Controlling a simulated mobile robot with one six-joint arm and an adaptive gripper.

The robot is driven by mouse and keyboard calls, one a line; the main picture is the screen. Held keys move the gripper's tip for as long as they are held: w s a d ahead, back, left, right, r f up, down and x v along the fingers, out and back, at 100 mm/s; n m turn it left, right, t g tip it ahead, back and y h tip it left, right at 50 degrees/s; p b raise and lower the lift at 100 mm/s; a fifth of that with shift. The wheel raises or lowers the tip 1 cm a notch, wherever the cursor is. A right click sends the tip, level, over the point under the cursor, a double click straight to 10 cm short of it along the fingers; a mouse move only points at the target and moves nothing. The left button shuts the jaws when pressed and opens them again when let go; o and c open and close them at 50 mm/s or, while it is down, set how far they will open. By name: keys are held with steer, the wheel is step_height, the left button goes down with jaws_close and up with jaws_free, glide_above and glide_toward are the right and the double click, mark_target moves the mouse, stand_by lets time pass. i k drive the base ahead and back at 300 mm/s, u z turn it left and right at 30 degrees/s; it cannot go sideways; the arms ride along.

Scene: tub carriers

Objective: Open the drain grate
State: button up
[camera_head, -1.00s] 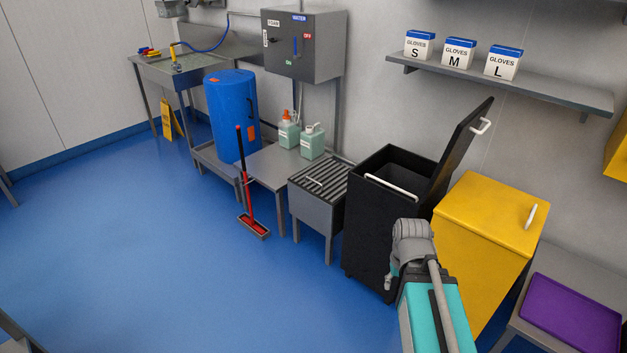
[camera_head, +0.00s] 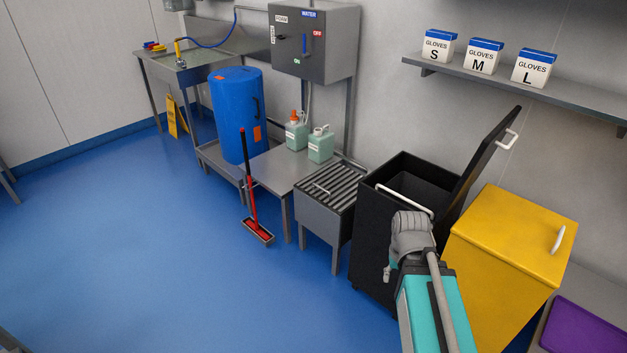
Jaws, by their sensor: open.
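The drain grate (camera_head: 338,185) is a dark slatted cover lying flat on top of a grey steel box (camera_head: 322,217) on legs. A small pale handle (camera_head: 321,190) shows on its left part. The grate looks closed. My arm (camera_head: 412,235) is at the lower right, in front of the black bin and to the right of the drain box in the picture. I cannot make out my gripper's fingers; nothing of my arm touches the grate.
A black bin (camera_head: 375,240) with its lid (camera_head: 480,155) raised stands right of the drain box, then a yellow bin (camera_head: 500,265). Left are a steel table (camera_head: 277,172) with two bottles, a red squeegee (camera_head: 252,205) and a blue drum (camera_head: 237,115). Blue floor in front is clear.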

mark_target(334, 185)
steer(key=i, duration=1.1)
steer(key=z, duration=0.05)
